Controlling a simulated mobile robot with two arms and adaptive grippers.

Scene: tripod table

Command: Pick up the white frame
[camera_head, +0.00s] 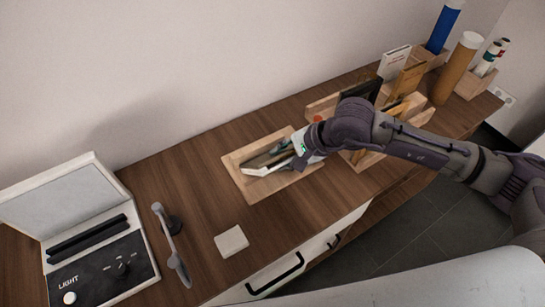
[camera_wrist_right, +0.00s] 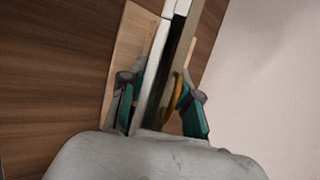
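A shallow wooden tray (camera_head: 240,158) lies on the table and holds several thin pieces. A white frame (camera_head: 262,170) appears to lie among them, partly hidden by my right gripper. My right gripper (camera_head: 287,153) reaches down over the tray's right part. In the right wrist view, my right gripper (camera_wrist_right: 162,100) has its two teal fingers apart. A white edge (camera_wrist_right: 168,8), likely of the frame, and a beige slab (camera_wrist_right: 183,50) run between them. A firm grip is not visible. My left gripper is not in view.
A light box (camera_head: 70,200) with a raised lid stands at the left. A grey handle-like object (camera_head: 172,245) and a white square (camera_head: 231,241) lie nearby. Wooden holders with a brown tube (camera_head: 456,70) and a blue tube (camera_head: 443,28) stand at right. The wall runs behind.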

